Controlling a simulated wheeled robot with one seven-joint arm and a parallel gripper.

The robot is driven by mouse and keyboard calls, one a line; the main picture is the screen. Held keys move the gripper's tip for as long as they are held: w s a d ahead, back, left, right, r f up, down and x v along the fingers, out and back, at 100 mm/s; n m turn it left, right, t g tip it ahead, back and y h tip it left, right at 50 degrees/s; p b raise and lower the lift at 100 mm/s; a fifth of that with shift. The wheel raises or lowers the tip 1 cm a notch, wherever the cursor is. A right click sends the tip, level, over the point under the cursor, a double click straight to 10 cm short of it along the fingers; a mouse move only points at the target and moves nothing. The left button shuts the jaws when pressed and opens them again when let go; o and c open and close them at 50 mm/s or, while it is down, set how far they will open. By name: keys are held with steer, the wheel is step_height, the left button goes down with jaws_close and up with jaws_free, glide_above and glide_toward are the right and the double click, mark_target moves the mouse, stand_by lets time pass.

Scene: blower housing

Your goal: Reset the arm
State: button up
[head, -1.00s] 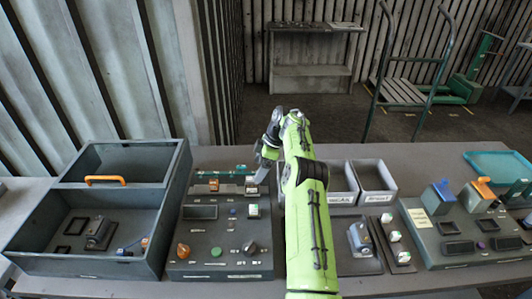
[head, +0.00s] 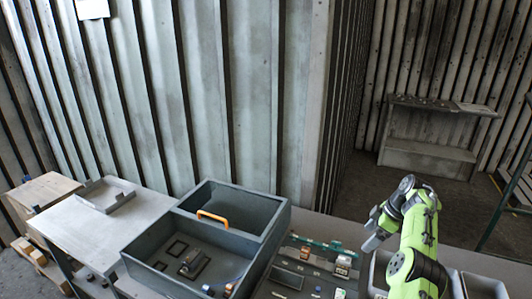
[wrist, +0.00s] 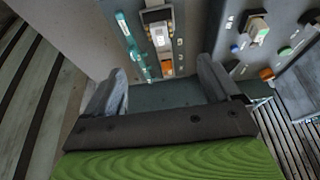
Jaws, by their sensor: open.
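My arm, green with dark joints, stands at the right of the head view. My gripper (head: 374,239) is in the air over the rear edge of the grey control panel (head: 290,278). In the wrist view my gripper (wrist: 166,88) shows two grey fingers spread well apart with nothing between them. Past the fingers, the wrist view shows a panel (wrist: 204,35) with knobs and buttons, and a strip with teal parts. No thing is held.
A grey two-compartment box (head: 151,244) with an orange handle (head: 212,216) stands left of the panel. A side table (head: 75,226) with a shallow tray (head: 104,194) is further left. Grey bins (head: 480,284) are at the right edge. A corrugated wall rises behind.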

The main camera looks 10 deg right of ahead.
steer(key=a+r+m+h, duration=0.2)
steer(key=a+r, duration=1.4)
steer(key=a, duration=0.2)
steer(key=s+a+r+m+t+h, duration=0.1)
steer(key=s+a+r+m, duration=0.15)
steer(key=s+a, duration=0.55)
steer(key=s+a+r+m+t+h, duration=0.1)
steer(key=s+a+r+m, duration=0.15)
steer(key=s, duration=0.85)
steer(key=s+a+f+m+t, duration=0.1)
steer(key=s+f, duration=0.4)
steer(key=s, duration=0.8)
steer(key=a+m, duration=0.1)
steer(key=m, duration=0.1)
steer(key=shift+a+f+m, duration=0.2)
steer(key=shift+f+m, duration=0.1)
steer(key=shift+f, duration=0.1)
steer(key=shift+s, duration=0.1)
